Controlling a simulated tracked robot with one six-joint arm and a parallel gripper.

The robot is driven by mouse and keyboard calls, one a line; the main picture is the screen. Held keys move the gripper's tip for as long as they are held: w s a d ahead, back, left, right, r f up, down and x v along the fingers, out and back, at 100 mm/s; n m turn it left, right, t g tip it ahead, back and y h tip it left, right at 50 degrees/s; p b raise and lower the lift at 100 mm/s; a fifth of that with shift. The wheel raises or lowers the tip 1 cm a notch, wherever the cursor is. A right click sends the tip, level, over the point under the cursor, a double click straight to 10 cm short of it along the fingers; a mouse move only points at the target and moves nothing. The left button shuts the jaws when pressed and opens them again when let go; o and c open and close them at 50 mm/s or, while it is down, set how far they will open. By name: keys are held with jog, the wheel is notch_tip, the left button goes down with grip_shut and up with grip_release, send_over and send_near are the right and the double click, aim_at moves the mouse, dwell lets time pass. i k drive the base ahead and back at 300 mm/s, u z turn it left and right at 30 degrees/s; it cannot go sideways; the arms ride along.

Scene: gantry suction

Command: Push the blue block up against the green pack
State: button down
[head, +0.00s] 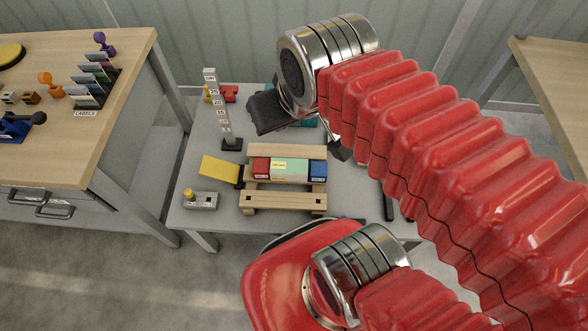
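The blue block (318,171) lies at the right end of a row on a light wooden pallet-like stand (284,200). The green pack (289,170), with a pale yellow label on top, is just left of it. The two look side by side with little or no gap; I cannot tell whether they touch. A red block (261,168) is at the left end of the row. My gripper is mostly hidden behind my red arm; a dark part that may belong to it (340,149) shows just above and right of the blue block. Its fingers cannot be made out.
A yellow plate (220,169) and a grey box with a yellow knob (200,199) are left of the stand. A height scale post (217,110) stands behind left. Red and yellow items (228,94) are at the back.

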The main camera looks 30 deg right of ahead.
aim_at(318, 174)
jog(key=k, duration=1.35)
jog(key=u, duration=0.35)
jog(key=i, duration=1.7)
jog(key=z, duration=0.3)
